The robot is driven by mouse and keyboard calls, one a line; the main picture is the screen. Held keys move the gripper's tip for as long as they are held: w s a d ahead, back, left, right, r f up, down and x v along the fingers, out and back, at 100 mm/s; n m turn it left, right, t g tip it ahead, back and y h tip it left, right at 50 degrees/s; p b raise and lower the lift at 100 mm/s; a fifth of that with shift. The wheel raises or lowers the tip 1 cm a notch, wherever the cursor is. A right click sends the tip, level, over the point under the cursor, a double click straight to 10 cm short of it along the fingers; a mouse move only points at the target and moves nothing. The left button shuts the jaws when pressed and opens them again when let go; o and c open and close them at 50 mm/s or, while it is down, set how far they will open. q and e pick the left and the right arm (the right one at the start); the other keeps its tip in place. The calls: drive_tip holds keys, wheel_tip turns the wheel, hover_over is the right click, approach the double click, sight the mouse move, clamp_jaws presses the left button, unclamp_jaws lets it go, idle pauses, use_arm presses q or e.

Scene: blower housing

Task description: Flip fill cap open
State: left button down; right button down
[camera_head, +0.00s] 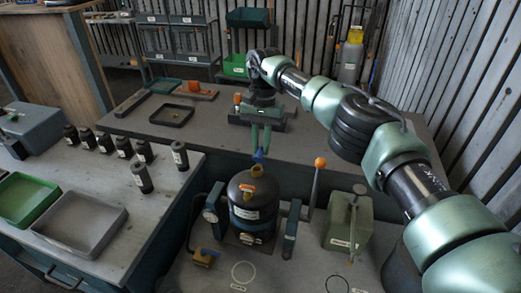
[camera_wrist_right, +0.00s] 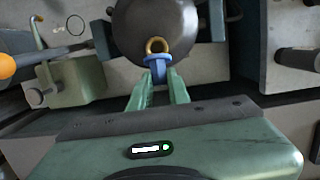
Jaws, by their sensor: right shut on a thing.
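The dark rounded housing (camera_head: 252,203) stands upright on the bench, and its top also shows in the wrist view (camera_wrist_right: 158,22). A yellow ring-shaped filler neck (camera_head: 257,172) is on its top, at the edge nearer my gripper in the wrist view (camera_wrist_right: 157,46). The blue fill cap (camera_head: 259,155) sits beside the ring, away from the ring's centre, and also shows in the wrist view (camera_wrist_right: 158,71). My right gripper (camera_head: 261,149) reaches down from above, its green fingers shut on the blue cap. Whether the cap touches the ring is unclear. My left gripper is out of view.
An orange-knobbed lever (camera_head: 320,163) and a green box (camera_head: 348,222) stand right of the housing. Several dark cylinders (camera_head: 123,147), a grey tray (camera_head: 80,222) and a green tray (camera_head: 26,198) are on the left bench. Free bench top lies in front of the housing.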

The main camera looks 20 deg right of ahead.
drive_tip(key=shift+w+d+r+y+b, duration=0.15)
drive_tip(key=shift+w+y+b, duration=0.15)
drive_tip(key=shift+b, duration=0.15)
idle(0.4)
drive_tip(key=c, duration=1.3)
unclamp_jaws()
drive_tip(key=shift+g, duration=0.3)
drive_tip(key=shift+c, duration=0.2)
drive_tip(key=shift+s, duration=0.1)
